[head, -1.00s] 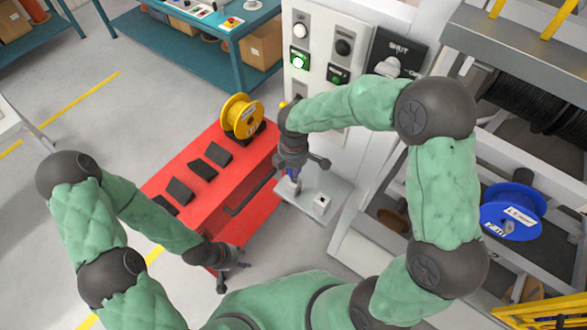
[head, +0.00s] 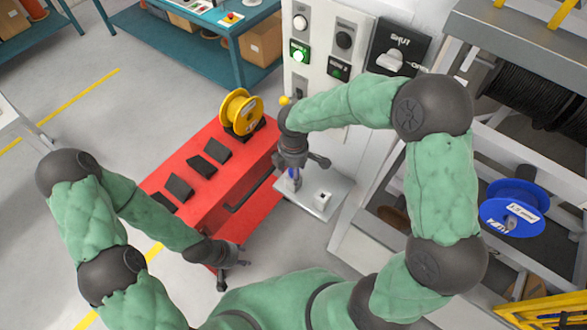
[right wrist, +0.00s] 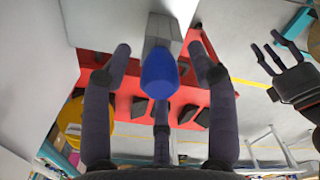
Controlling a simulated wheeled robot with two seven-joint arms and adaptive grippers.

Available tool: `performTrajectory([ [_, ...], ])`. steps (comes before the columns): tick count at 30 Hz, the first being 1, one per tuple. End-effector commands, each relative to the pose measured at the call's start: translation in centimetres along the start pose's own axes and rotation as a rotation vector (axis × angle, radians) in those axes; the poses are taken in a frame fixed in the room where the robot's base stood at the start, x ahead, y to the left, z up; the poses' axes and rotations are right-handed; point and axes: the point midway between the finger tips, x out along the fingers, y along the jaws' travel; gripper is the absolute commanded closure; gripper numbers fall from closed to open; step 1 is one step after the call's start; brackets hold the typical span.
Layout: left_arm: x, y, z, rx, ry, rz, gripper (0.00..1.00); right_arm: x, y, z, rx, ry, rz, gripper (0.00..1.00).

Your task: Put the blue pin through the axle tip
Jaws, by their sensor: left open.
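The blue pin (right wrist: 159,74) stands in a grey block (right wrist: 163,35), its rounded blue end toward my right wrist camera. It also shows in the head view (head: 293,173), partly covered by my right gripper (head: 306,173). In the right wrist view my right gripper (right wrist: 160,60) is open, with its fingers around the pin and visible gaps on both sides. My left gripper (head: 234,268) is open and empty, low beside the red cabinet; it also shows in the right wrist view (right wrist: 278,50). A blue reel (head: 514,208) sits in the rack at right. I cannot make out the axle tip.
The red cabinet (head: 222,160) carries a yellow reel (head: 241,111) and several dark blocks. The white rack frame (head: 355,240) stands at right. Open floor lies at left.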

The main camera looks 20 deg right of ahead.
Motion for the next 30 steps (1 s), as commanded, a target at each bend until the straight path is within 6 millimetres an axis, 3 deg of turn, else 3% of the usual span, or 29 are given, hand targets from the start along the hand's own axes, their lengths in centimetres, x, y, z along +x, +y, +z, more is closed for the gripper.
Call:
performTrajectory([
  [8,0.0,0.0,0.0,0.0,0.0,0.0,0.56,-1.1,0.1,0.0,0.001,0.001,0.003,0.41],
  [21,0.0,0.0,0.0,0.0,0.0,0.0,0.56,-9.2,0.1,-0.1,0.0,0.002,0.004,0.41],
  [30,0.0,0.0,0.0,0.0,0.0,0.0,0.56,-11.9,0.0,0.0,0.0,0.0,0.001,0.41],
])
